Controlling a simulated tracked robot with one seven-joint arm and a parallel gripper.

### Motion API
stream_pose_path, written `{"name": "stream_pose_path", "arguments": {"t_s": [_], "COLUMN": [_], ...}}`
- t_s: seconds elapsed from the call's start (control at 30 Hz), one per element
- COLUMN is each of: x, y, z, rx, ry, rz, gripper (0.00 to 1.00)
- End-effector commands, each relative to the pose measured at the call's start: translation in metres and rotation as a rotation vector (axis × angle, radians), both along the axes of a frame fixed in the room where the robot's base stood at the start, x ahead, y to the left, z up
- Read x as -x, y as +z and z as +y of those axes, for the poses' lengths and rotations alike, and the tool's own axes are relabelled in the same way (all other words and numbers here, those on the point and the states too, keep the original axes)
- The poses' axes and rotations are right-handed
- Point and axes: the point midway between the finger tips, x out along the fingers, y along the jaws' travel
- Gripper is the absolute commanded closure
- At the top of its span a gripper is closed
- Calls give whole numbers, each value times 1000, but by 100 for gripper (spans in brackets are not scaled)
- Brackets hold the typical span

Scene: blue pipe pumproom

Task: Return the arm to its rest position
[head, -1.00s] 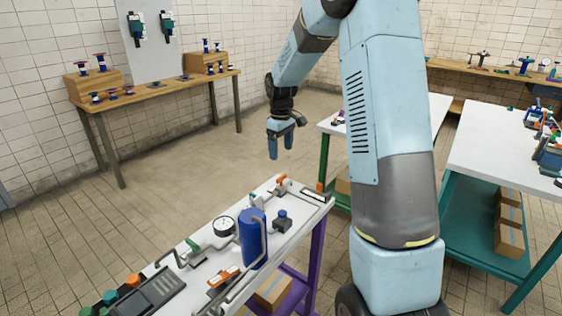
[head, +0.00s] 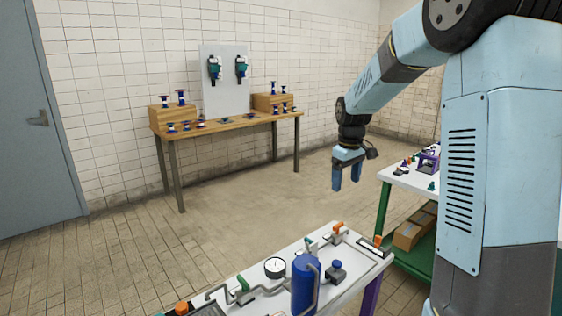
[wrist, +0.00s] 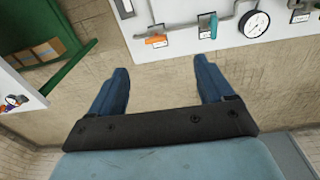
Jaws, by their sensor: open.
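My light blue arm rises at the right of the head view and bends over toward the middle. My gripper (head: 347,180) hangs at its end with the fingers pointing down. It is open and empty, over bare floor between the white bench in front and the wooden table behind. In the wrist view my gripper (wrist: 163,88) shows two blue fingers spread apart with nothing between them. The edge of the white bench (wrist: 185,42) lies beyond the fingertips, apart from them.
The front bench (head: 345,283) carries a blue cylinder (head: 305,283), a round gauge (head: 275,268) and pipes with valves. A wooden table (head: 235,123) with spools stands by the wall. A green-legged table (head: 384,205) is at right. A grey door (head: 35,120) is at left. The middle floor is clear.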

Motion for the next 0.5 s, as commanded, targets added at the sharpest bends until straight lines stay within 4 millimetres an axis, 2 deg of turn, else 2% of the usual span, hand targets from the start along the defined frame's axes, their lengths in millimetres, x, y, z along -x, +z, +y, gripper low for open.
{"name": "stream_pose_path", "arguments": {"t_s": [0.03, 0.2, 0.5], "x": [13, 54, 129], "y": [14, 46, 88], "z": [1, 5, 7], "rx": [4, 6, -9], "ry": [-21, -92, -222], "rz": [-20, -77, -178], "gripper": [19, 19, 19]}}
